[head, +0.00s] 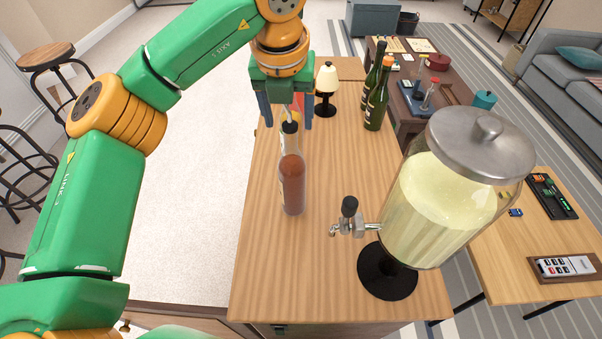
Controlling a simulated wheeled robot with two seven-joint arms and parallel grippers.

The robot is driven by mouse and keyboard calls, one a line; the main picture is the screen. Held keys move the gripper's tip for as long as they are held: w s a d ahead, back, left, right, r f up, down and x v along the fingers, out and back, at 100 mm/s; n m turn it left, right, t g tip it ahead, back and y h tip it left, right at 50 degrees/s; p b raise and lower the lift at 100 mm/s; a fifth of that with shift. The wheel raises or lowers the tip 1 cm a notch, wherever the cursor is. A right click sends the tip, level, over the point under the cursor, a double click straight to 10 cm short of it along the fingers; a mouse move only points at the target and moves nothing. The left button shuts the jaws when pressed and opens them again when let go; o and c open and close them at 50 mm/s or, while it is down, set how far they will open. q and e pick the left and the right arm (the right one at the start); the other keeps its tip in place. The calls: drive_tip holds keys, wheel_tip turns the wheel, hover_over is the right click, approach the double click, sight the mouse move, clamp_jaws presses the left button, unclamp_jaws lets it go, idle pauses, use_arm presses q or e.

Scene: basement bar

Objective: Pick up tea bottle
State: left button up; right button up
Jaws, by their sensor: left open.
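A reddish-brown bottle (292,190), which looks like the tea bottle, stands upright on the wooden counter (262,270). My left gripper (287,112) points down beyond the brown bottle, open. Its two fingers show on either side of the dark cap in the picture. I cannot tell whether they are around that bottle or above it. Nothing is seen held. My right gripper is not in view.
A large glass drink dispenser (440,205) with a tap stands right of the bottles. The counter's front left is clear.

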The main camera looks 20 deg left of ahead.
sight(290, 130)
use_arm(q)
drive_tip(key=f+p, duration=0.1)
drive_tip(key=s+f+p, duration=0.1)
drive_tip(key=p, duration=0.1)
drive_tip(key=shift+f, duration=0.1)
drive_tip(key=x, duration=0.3)
drive_tip(key=shift+w+d, duration=0.1)
drive_tip(key=shift+w, duration=0.2)
drive_tip(key=shift+w+f, duration=0.1)
drive_tip(key=shift+w, duration=0.1)
drive_tip(key=shift+s, duration=0.25)
clamp_jaws()
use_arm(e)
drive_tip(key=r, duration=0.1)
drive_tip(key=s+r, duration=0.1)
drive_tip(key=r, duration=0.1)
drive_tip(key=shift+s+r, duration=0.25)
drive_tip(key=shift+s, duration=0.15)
